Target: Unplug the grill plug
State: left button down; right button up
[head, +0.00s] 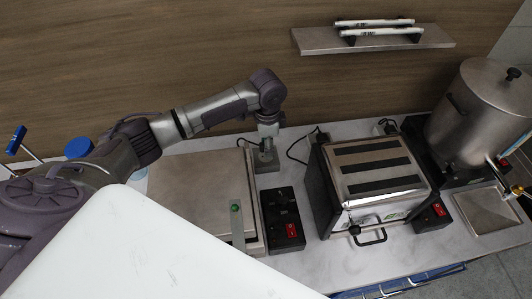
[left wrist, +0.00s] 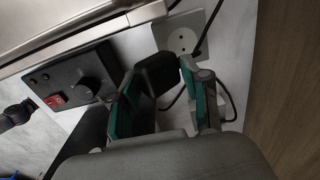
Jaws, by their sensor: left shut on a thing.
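The grill (head: 195,190) is a flat silver appliance on the left of the counter in the head view. Its black control box (head: 284,222) has a knob and a red switch; the box also shows in the left wrist view (left wrist: 75,78). My left gripper (head: 268,145) points down behind the grill at the back of the counter. In the left wrist view its teal-padded fingers (left wrist: 168,78) are shut on a black plug (left wrist: 155,70). A pale socket plate (left wrist: 183,40) with a bare round face and two holes shows just beyond the plug. My right gripper is not in view.
A toaster (head: 375,175) with black slots stands right of the grill, close to my gripper. A dark cable (head: 297,147) runs between them. A steel urn (head: 480,105) stands at far right. A wall shelf (head: 372,40) holds white bars above.

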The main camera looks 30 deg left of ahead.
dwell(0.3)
pick_arm(q)
send_over(280, 185)
jog(key=shift+w, duration=0.2)
dwell(1.2)
jog(key=shift+f, duration=0.15)
dwell(0.4)
jog(key=shift+f+b, duration=0.95)
jog(key=shift+f, duration=1.45)
jog(key=shift+f+b, duration=1.5)
jog(key=shift+f, duration=2)
jog(key=shift+s+f, duration=0.15)
jog(key=shift+s+f, duration=0.1)
